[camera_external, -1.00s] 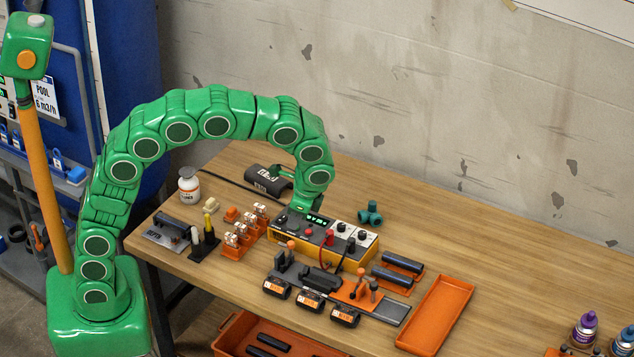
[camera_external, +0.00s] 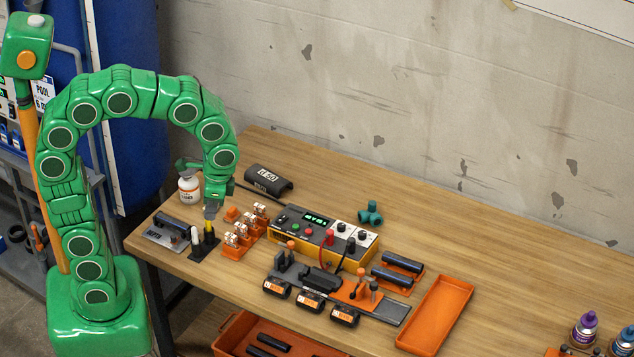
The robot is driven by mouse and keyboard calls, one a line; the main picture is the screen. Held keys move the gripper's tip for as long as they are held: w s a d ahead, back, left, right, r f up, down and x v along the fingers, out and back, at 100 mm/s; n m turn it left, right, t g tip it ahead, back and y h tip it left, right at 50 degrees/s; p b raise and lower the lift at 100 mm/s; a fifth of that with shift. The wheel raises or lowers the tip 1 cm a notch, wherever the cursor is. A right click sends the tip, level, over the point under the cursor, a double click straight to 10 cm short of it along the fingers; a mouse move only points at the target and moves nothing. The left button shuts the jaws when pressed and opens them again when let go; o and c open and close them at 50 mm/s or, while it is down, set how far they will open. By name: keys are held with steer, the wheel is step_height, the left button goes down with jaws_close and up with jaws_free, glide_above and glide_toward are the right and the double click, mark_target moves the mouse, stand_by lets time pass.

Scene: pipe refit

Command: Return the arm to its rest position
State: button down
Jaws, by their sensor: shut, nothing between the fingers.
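My green segmented arm arches up from its base at the left and bends down over the left part of the wooden table. My gripper (camera_external: 211,212) is small in the view; it is shut with nothing held. It hangs just above or behind the black stand with a yellow-handled tool (camera_external: 208,228); I cannot tell if they touch. The white bottle (camera_external: 189,191) stands to its left, partly hidden by the arm.
A yellow and black control box (camera_external: 325,237) stands right of the orange fitting rack (camera_external: 240,236). A clamp fixture (camera_external: 345,290), pipe holder (camera_external: 395,275) and empty orange tray (camera_external: 436,315) lie further right. A teal fitting (camera_external: 370,212) and dark sleeve (camera_external: 268,180) lie behind.

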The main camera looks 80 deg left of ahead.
steer(key=s+f+n, duration=0.2)
steer(key=s, duration=1.4)
steer(key=shift+d+f+h, duration=0.2)
steer(key=shift+d+h, duration=0.2)
